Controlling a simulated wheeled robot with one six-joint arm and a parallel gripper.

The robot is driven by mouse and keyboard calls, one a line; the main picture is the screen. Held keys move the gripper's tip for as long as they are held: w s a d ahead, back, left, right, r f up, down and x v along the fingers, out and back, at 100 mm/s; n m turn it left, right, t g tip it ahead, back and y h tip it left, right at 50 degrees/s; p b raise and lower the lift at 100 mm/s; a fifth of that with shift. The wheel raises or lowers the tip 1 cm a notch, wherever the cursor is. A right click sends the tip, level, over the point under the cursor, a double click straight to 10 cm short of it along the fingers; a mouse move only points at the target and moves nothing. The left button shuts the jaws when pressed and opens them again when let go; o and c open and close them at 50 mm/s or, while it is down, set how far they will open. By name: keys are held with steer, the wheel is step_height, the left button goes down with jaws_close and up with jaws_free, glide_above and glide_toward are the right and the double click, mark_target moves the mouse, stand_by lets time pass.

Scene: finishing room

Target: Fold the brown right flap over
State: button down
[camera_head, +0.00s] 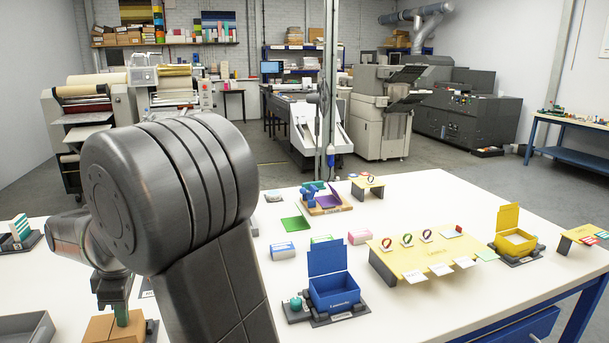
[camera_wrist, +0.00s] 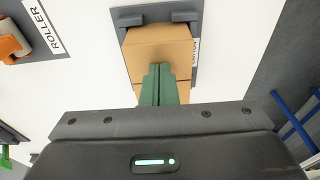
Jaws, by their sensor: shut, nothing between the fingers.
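The brown carton (camera_head: 98,329) is at the bottom left of the head view, partly cut off by the frame edge. In the wrist view its brown top (camera_wrist: 150,45) lies in a dark grey holder (camera_wrist: 150,17). A crease or seam runs across the brown card beside my fingers; which panel is the right flap I cannot tell. My gripper (camera_head: 122,319), with green fingers, is shut and empty. In the wrist view its fingertips (camera_wrist: 159,67) overlap the brown card; whether they touch it is unclear. My fingers hide part of the card.
An orange roller (camera_wrist: 12,42) lies by a ROLLER label in the wrist view. A grey tray (camera_head: 27,329) is at the lower left in the head view. A blue open box (camera_head: 335,290) and a yellow stand (camera_head: 425,258) are to the right, with bare white table between.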

steer(key=shift+r+p, duration=0.85)
steer(key=shift+r, duration=0.2)
steer(key=shift+r, duration=0.15)
step_height(320, 180, up, 8)
steer(key=p, duration=0.6)
steer(key=shift+f, duration=0.2)
steer(key=shift+f, duration=0.1)
step_height(320, 180, down, 9)
steer(key=b, duration=0.6)
steer(key=shift+r+b, duration=0.2)
steer(key=shift+b, duration=0.2)
